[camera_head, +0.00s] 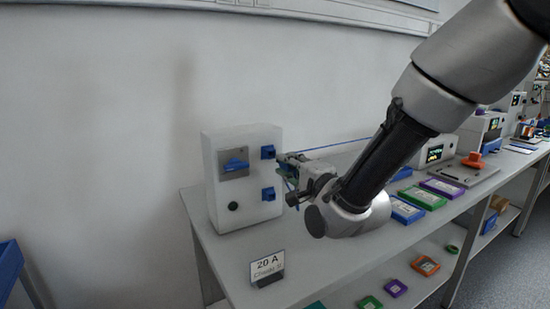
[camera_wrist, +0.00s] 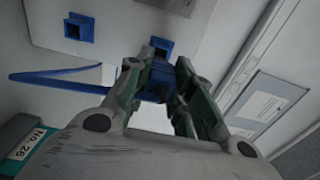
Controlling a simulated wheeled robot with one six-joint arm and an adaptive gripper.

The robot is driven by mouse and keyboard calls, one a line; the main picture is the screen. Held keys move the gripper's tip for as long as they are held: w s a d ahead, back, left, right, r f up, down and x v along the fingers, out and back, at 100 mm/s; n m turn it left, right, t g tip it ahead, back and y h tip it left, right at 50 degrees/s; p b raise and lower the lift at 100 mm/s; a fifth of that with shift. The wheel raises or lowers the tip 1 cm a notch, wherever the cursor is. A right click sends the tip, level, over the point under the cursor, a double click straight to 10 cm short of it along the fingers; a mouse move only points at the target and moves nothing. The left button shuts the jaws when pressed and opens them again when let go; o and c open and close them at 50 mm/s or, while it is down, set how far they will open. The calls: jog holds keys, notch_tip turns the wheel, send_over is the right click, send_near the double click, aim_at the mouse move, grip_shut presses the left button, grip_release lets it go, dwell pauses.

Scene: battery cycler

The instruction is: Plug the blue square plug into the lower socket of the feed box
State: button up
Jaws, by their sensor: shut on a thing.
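The white feed box (camera_head: 218,190) stands at the left end of the bench. Its upper blue socket (camera_head: 268,152) and lower blue socket (camera_head: 268,194) are at its right edge. My gripper (camera_head: 285,170) is to the right of the sockets, shut on the blue plug (camera_wrist: 157,82), which is mostly hidden between the fingers. In the wrist view the plug appears just below a blue square socket (camera_wrist: 160,47), seemingly the upper one; another socket (camera_wrist: 79,27), seemingly the lower, is farther left. I cannot tell the gap from plug to box.
A blue cable (camera_head: 338,145) runs rightward behind my arm. A "20 A" sign (camera_head: 267,267) stands at the bench front. Coloured flat cases (camera_head: 441,188) and instruments (camera_head: 432,152) are to the right. The bench between box and sign is clear.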

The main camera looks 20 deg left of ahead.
jog(key=f+n, duration=0.4)
jog(key=n, duration=0.2)
jog(key=s+d+f+n, duration=0.1)
jog(key=f+n, duration=0.4)
jog(key=n, duration=0.1)
jog(key=s+d+f+n, duration=0.1)
jog(key=f+n, duration=0.3)
jog(key=n, duration=0.1)
jog(key=shift+d+f+n, duration=0.25)
jog(key=shift+n, duration=0.15)
jog(key=shift+x, duration=2.85)
jog(key=shift+x, duration=1.6)
jog(key=o, duration=0.9)
jog(key=shift+c, duration=0.2)
jog(key=shift+s+d, duration=0.1)
